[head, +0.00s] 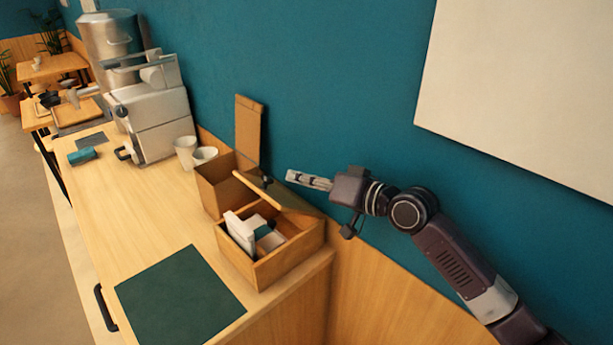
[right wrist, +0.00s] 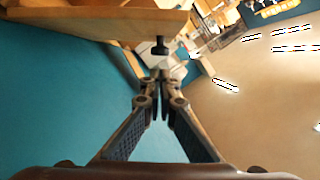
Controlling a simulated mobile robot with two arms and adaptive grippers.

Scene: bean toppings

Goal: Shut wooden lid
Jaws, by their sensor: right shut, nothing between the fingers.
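Two wooden boxes stand at the counter's back right. The front box (head: 262,268) holds white and dark items; its wooden lid (head: 288,198) is hinged partway open, tilted over the box, with a small dark knob (head: 267,180). The rear box (head: 215,190) has its lid (head: 249,128) standing upright. My right gripper (head: 290,176) is shut and empty, just right of and behind the tilted lid, near the wall. In the right wrist view a wooden panel (right wrist: 95,22) with a dark knob (right wrist: 160,45) lies ahead of the closed fingertips (right wrist: 157,88). My left gripper is out of view.
A dark green mat (head: 180,295) lies on the counter in front of the boxes. White cups (head: 186,152) and a steel machine (head: 150,120) stand farther along. The teal wall is close behind my right arm. The middle of the counter is clear.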

